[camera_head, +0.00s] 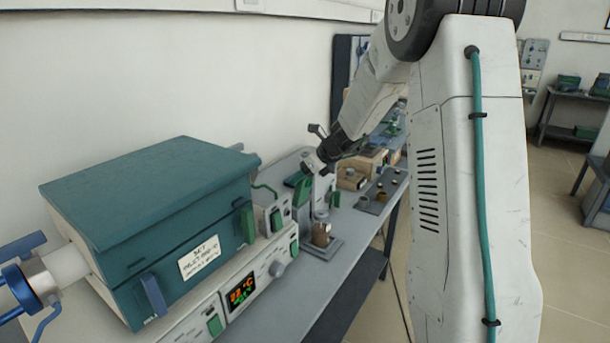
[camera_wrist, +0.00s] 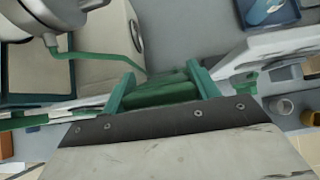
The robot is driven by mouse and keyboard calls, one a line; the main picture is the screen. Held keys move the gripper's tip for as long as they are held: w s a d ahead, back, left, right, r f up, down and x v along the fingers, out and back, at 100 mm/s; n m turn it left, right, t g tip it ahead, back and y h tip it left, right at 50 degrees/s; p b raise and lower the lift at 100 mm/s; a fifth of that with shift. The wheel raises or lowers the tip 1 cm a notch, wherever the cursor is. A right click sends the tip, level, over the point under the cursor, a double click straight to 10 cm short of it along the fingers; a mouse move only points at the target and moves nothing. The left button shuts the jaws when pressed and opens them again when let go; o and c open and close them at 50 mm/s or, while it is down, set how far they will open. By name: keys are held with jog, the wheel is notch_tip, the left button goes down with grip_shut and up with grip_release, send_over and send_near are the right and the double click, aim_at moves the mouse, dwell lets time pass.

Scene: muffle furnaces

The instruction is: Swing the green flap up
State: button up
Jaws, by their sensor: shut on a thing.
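The green flap (camera_wrist: 160,92) lies between the two teal fingers of my gripper (camera_wrist: 158,86) in the wrist view. The fingers are shut on it, one at each side. In the head view my gripper (camera_head: 306,178) is at the small white unit behind the large teal furnace, with the green flap (camera_head: 302,192) at its tip. The flap looks tilted there. Its hinge and lower edge are too small or hidden to make out.
The teal furnace (camera_head: 150,205) with a lit display (camera_head: 242,291) fills the left of the bench. A brown block on a grey plate (camera_head: 322,248) stands in front of the white unit. A dark tray with small cups (camera_head: 383,190) lies farther back. Open floor is to the right.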

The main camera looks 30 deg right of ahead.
jog(key=shift+r, duration=0.1)
jog(key=o, duration=1.4)
jog(key=v, duration=0.7)
jog(key=shift+s+d+r, duration=0.1)
jog(key=shift+s+r, duration=0.15)
jog(key=s+a+r+n+g, duration=0.2)
jog(key=s+a+r+n, duration=0.1)
jog(key=s+a+n, duration=0.55)
jog(key=s+a+r+n+g, duration=0.2)
jog(key=s+a+r+n, duration=0.1)
jog(key=s+a+n, duration=0.55)
jog(key=s+n+g+h, duration=0.1)
jog(key=s+n, duration=0.3)
jog(key=s, duration=0.2)
jog(key=s+a+f+n+h, duration=0.1)
jog(key=s+n, duration=0.4)
jog(key=s, duration=0.2)
jog(key=s+a+n+g+h, duration=0.1)
jog(key=s+n, duration=0.4)
jog(key=s, duration=0.2)
jog(key=shift+s+a+f+g+h, duration=0.15)
jog(key=shift+s+f+g+h, duration=0.05)
jog(key=shift+f+g+h, duration=0.15)
